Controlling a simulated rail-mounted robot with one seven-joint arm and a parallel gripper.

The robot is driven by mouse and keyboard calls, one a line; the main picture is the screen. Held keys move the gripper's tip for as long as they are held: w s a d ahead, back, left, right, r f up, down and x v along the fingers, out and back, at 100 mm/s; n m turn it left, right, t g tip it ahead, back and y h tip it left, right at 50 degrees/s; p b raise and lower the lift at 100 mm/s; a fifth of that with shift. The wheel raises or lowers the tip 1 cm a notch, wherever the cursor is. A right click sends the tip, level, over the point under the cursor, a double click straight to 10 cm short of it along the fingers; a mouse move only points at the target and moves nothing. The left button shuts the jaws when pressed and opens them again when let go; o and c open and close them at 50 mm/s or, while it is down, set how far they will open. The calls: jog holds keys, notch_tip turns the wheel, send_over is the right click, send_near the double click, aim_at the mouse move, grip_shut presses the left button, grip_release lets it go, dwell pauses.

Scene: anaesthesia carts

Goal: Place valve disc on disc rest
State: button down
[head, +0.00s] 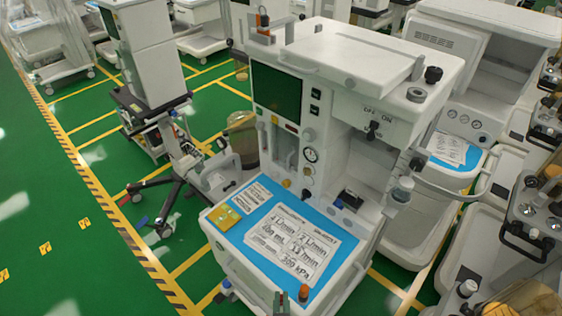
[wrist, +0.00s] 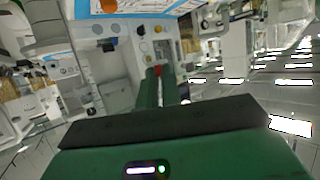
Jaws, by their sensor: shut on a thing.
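My gripper (wrist: 160,76) shows in the wrist view as two green fingers reaching up from a wide green body. It is shut on a small red thing (wrist: 157,70) at the fingertips, which appears to be the valve disc, mostly hidden between the fingers. I cannot make out a disc rest for certain in either view. A grey ring-shaped fitting (head: 416,95) sits on the right top edge of the central machine in the head view.
The central anaesthesia machine (head: 345,55) has a work surface with a blue mat (head: 262,215) and printed sheets (head: 292,243). Other carts crowd the right. Green floor (head: 60,215) is open at left.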

notch_tip(320, 180, up, 11)
jog(key=s+p, duration=0.1)
jog(key=p, duration=1.3)
jog(key=shift+s+r, duration=0.15)
jog(key=shift+s, duration=0.25)
